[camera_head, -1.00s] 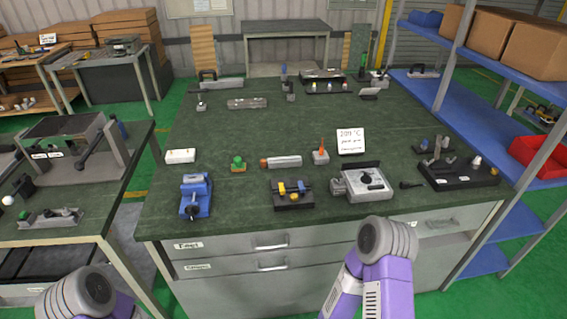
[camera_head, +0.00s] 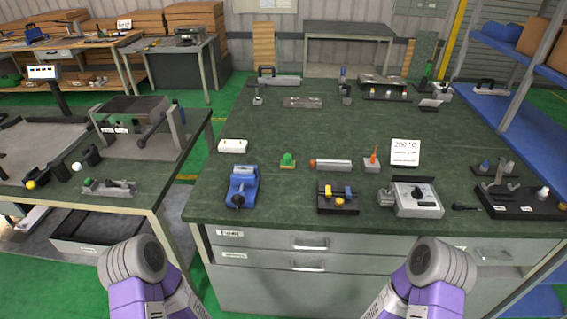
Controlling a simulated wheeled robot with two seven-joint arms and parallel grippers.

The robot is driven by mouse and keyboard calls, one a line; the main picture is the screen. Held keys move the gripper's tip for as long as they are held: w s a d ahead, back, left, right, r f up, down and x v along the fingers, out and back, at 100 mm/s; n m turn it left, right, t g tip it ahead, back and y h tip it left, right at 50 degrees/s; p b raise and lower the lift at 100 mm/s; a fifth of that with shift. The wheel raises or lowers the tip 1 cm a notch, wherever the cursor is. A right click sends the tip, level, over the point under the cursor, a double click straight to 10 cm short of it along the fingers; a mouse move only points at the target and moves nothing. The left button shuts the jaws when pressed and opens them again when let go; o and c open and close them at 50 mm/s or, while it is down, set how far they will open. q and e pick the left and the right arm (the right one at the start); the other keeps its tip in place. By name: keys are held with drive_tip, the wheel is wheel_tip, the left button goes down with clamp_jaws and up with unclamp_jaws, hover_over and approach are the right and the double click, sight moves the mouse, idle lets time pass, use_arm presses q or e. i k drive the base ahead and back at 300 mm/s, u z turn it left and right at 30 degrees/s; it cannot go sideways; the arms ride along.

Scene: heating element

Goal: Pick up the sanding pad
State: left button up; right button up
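I cannot tell for sure which thing is the sanding pad. A small tan block with a green top (camera_head: 287,160) lies on the green-topped workbench (camera_head: 330,118), left of a grey cylinder with an orange end (camera_head: 332,165). A white block (camera_head: 233,146) lies to its left. Neither is touched by an arm. Only purple and grey links of my two arms show, at the bottom edge in front of the bench. Both grippers are out of view.
A blue vise (camera_head: 241,186), a black holder with yellow and blue parts (camera_head: 338,197) and a grey box with a knob (camera_head: 415,197) line the front. A "200 °C" sign (camera_head: 405,152) stands behind the box. A side table (camera_head: 140,185) is left. The bench's middle is mostly clear.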

sight(287, 163)
drive_tip(key=k, duration=0.65)
drive_tip(key=u, duration=0.45)
drive_tip(key=i, duration=1.25)
drive_tip(key=u, duration=0.4)
